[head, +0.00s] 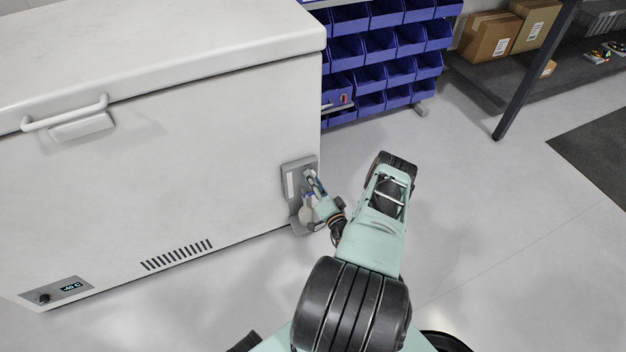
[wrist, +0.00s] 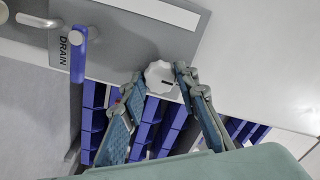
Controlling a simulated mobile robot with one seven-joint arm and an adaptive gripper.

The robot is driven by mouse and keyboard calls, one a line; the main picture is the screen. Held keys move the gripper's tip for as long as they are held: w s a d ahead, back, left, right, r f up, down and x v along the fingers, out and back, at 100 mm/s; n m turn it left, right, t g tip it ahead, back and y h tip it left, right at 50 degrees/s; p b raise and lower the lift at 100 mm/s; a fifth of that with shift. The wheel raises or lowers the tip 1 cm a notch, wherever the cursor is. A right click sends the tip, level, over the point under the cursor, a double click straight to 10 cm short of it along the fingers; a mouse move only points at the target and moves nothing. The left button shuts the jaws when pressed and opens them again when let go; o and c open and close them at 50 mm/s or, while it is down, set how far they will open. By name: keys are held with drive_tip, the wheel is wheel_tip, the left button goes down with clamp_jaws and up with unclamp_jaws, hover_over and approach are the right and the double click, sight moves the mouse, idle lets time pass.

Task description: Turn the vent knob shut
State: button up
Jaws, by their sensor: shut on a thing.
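The white, scalloped vent knob (wrist: 158,74) sits at the edge of a grey panel (wrist: 160,35), between my fingertips in the wrist view. A short dark mark shows on its face. My gripper (wrist: 157,77) is shut on the knob, one finger on each side of it. In the head view my gripper (head: 312,185) is at the grey panel (head: 291,183) low on the right end of the white chest freezer (head: 200,150). The knob itself is hard to make out there, behind my fingers.
A blue-handled drain lever (wrist: 78,55) is on the same panel, left of my gripper, beside the word DRAIN. Blue bins (head: 372,50) stand behind the freezer. A dark post (head: 535,70) and cardboard boxes (head: 490,38) are at upper right. Floor right of the freezer is clear.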

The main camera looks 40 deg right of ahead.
drive_tip(key=o, duration=1.1)
drive_tip(key=shift+o, duration=0.2)
wheel_tip(320, 180, up, 10)
